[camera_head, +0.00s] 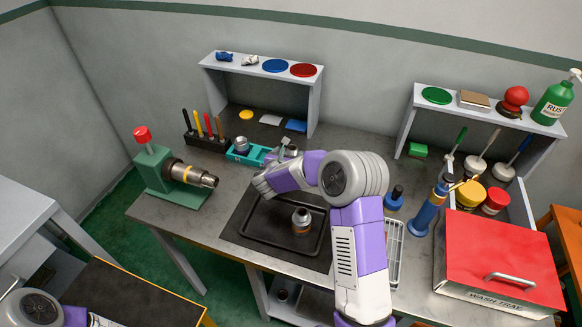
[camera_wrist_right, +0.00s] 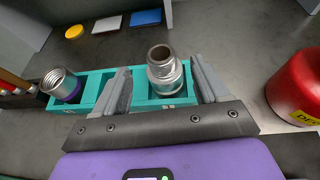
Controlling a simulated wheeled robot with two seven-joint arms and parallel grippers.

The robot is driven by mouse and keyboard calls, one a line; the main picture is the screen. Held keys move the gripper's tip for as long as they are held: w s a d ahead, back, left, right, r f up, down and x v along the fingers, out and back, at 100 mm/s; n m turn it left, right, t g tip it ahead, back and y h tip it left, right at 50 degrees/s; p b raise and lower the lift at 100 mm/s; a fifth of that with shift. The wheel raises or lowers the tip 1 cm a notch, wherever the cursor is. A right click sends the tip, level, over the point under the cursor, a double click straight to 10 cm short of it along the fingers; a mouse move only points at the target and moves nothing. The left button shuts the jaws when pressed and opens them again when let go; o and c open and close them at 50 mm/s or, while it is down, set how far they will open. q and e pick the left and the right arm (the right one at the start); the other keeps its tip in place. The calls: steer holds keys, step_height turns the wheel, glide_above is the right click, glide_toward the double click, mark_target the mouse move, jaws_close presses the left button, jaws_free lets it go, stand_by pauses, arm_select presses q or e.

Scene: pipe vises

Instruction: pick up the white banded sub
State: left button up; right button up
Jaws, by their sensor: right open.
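A silver pipe sub with a pale band, which I take as the white banded sub (camera_wrist_right: 164,70), stands upright in the right end of the teal rack (camera_wrist_right: 92,90). My right gripper (camera_wrist_right: 163,84) is open, with one finger on each side of this sub. I cannot tell whether the fingers touch it. In the head view my right gripper (camera_head: 285,151) is at the rack (camera_head: 240,157), partly hidden by my own arm. A second sub with a blue-purple band (camera_wrist_right: 63,84) stands at the rack's left end. My left gripper is out of view.
A copper-banded sub (camera_head: 301,221) stands on the black tray (camera_head: 262,246). A red cylinder (camera_wrist_right: 297,86) is close to the right of my gripper. A green vise (camera_head: 152,168) holds a pipe at left. The red wash tray lid (camera_head: 500,256) is at right.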

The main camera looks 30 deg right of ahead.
mark_target(293, 149)
steer(key=shift+s+f, duration=0.1)
steer(key=shift+f, duration=0.15)
steer(key=x, duration=0.7)
steer(key=shift+w+d+f, duration=0.1)
steer(key=shift+w+d, duration=0.1)
steer(key=shift+d, duration=0.05)
steer(key=c, duration=1.3)
